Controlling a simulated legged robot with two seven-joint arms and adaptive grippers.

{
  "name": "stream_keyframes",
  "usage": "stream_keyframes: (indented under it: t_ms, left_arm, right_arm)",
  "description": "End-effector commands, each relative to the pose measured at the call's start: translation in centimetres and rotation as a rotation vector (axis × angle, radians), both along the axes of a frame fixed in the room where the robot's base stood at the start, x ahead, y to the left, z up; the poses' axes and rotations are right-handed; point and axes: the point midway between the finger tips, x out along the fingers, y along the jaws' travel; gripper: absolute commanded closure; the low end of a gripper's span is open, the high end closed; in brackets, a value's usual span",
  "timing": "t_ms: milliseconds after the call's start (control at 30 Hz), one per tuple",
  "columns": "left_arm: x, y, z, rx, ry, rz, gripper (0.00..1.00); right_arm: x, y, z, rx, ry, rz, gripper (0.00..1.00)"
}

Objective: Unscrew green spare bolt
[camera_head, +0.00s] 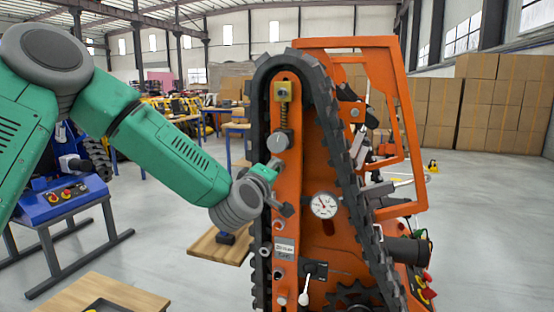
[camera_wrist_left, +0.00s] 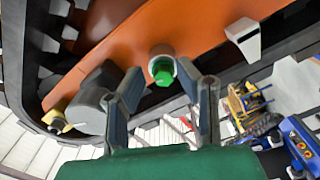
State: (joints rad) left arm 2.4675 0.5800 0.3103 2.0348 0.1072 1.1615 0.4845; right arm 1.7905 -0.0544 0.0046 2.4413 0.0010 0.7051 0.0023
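The green bolt (camera_wrist_left: 162,72) sits in a pale round socket on the orange side plate of the tracked carrier (camera_wrist_left: 115,60). My left gripper (camera_wrist_left: 160,80) is open, with its two fingers either side of the bolt's line and a visible gap between them. I cannot tell whether the fingertips reach the bolt's depth. In the head view my left gripper (camera_head: 280,190) is at the orange plate of the carrier (camera_head: 288,120), below a grey round knob (camera_head: 277,142). The bolt is not visible there, apparently behind the gripper. My right gripper is in neither view.
A dial gauge (camera_head: 323,205) is right of the gripper, and a black key-like switch (camera_head: 316,270) is below it. The black track (camera_head: 335,130) runs around the plate. A wooden pallet-like board (camera_head: 215,246) and a blue machine (camera_head: 60,200) stand to the left.

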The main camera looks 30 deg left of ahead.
Motion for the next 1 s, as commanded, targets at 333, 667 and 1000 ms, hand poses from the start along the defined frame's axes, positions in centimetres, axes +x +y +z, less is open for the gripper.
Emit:
stream_keyframes:
  t_ms: [333,667,1000]
  left_arm:
    - [0.0,0.0,0.3,0.616,0.146,-0.002,0.71]
    - [0.0,0.0,-0.1,0.93,0.222,0.0,0.71]
    - [0.0,0.0,-0.1,1.561,0.37,-0.001,0.71]
  right_arm:
    - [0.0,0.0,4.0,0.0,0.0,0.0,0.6]
    - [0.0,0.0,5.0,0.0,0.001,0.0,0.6]
    - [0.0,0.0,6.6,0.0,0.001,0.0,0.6]
